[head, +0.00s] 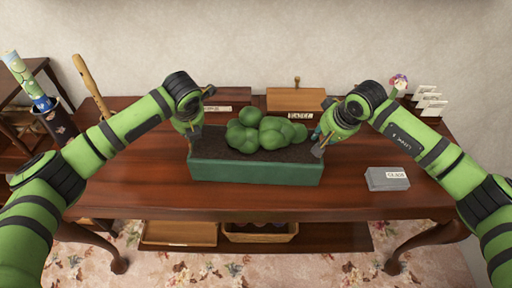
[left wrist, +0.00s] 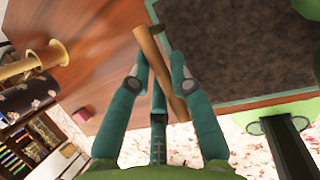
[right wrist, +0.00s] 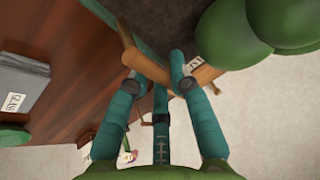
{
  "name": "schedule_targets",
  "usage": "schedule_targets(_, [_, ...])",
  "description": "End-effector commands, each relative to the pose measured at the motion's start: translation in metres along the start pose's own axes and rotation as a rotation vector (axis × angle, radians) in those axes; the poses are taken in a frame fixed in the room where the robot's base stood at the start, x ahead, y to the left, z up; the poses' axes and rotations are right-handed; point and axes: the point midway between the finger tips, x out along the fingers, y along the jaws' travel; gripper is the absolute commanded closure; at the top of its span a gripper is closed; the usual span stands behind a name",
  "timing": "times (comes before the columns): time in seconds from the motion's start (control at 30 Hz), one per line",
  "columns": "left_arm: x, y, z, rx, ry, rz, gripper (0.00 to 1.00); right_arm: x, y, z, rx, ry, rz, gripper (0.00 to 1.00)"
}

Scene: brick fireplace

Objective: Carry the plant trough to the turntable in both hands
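The plant trough (head: 256,172) is a long green box with dark soil and round green plants, level and seemingly resting on the wooden table. Its soil and rim show in the left wrist view (left wrist: 262,102). My left gripper (head: 192,136) is at its left end, its fingers on both sides of a wooden handle (left wrist: 158,62) and seemingly touching it. My right gripper (head: 318,148) is at the right end, its fingers closed about a similar wooden handle (right wrist: 150,68). The trough's end walls are partly hidden by the grippers. I cannot make out a turntable.
A grey labelled box (head: 387,179) lies on the table (head: 120,180) at the right. A wooden labelled box (head: 295,99) stands behind the trough, and white cards (head: 430,102) at the back right. A dark holder (head: 56,125) with rolls is at the left. The table's front strip is clear.

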Motion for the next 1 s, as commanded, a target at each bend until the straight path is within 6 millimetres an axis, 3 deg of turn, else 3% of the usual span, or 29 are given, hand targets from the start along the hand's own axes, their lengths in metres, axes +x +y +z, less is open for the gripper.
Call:
schedule_targets(0.47, [-0.008, 0.001, 0.005, -0.001, -0.009, -0.002, 1.0, -0.007, -0.003, -0.005, -0.005, 0.009, -0.005, 1.0])
schedule_targets(1.0, [-0.043, 0.009, 0.02, -0.002, -0.01, -0.002, 1.0, -0.043, -0.011, -0.02, -0.005, 0.01, -0.005, 1.0])
